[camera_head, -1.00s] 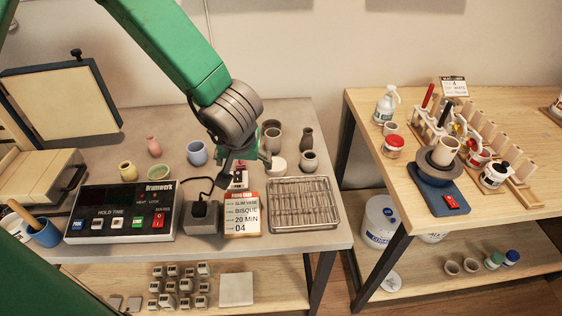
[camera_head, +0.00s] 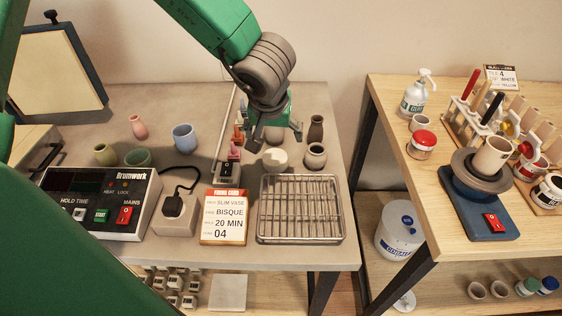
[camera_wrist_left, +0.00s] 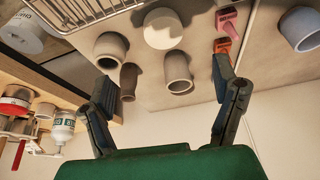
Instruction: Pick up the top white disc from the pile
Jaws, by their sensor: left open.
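The white disc pile (camera_head: 275,159) is a small, low, round off-white stack on the grey table, behind the wire rack. In the left wrist view the white discs (camera_wrist_left: 163,28) show near the top, from above; how many are stacked I cannot tell. My left gripper (camera_head: 276,140) is open and empty, above and just behind the pile in the head view. In the left wrist view its two fingers (camera_wrist_left: 163,77) are spread wide, with the pile beyond the tips and apart from them. My right gripper is not in view.
A grey vase (camera_head: 316,156) stands close right of the pile, with a dark vase (camera_head: 316,129) behind it. Pink and orange stamp-like tools (camera_head: 234,151) stand close on the left.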

